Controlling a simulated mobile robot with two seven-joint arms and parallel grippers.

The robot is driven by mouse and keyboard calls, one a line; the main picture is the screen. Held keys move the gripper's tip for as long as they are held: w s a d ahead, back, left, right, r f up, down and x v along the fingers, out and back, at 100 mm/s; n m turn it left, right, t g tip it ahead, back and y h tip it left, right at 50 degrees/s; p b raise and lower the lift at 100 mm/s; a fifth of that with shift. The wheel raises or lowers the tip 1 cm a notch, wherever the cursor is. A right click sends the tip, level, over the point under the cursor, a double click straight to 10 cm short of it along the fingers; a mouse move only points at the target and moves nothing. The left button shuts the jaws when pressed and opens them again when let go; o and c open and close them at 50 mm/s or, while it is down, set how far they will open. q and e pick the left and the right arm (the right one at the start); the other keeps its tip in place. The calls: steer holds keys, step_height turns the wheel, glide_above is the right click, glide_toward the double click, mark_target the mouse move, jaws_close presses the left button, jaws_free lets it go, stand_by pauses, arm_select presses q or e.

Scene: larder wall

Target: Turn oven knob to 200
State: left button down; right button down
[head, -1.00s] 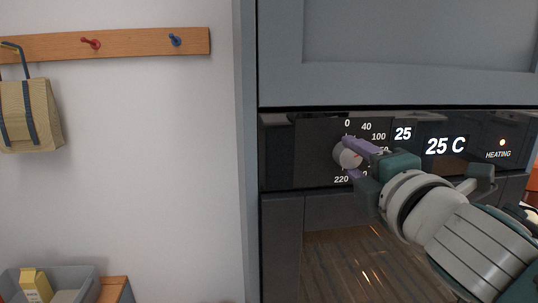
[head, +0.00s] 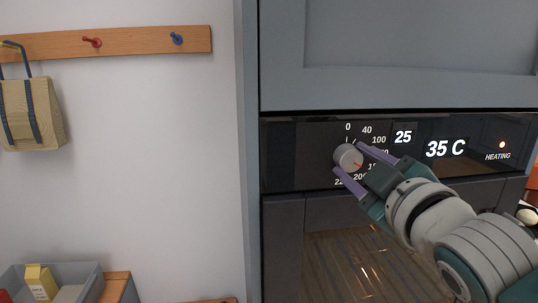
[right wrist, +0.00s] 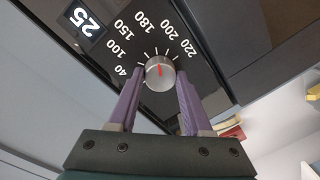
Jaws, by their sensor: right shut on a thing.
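The oven knob (head: 346,158) is a round silver dial with a red pointer on the dark oven panel. In the right wrist view the knob (right wrist: 160,73) sits between the two purple fingers of my right gripper (right wrist: 159,78). My right gripper (head: 358,166) is shut on the knob, one finger on each side. The red pointer aims close to the 180 mark, short of the 200 mark (right wrist: 169,25). In the head view the fingers partly hide the lower right numbers. My left gripper is not in view.
The oven display (head: 445,148) reads 35 C, with a smaller 25 beside it and a lit HEATING light (head: 502,145). A grey cabinet front (head: 400,50) is above. At left are a peg rail (head: 130,40), a hanging bag (head: 30,115) and a grey bin (head: 85,272).

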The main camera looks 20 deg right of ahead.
steer(key=m+p, duration=0.1)
steer(key=m, duration=0.4)
steer(key=shift+m, duration=0.4)
stand_by(0.3)
steer(key=shift+c, duration=1.6)
jaws_free()
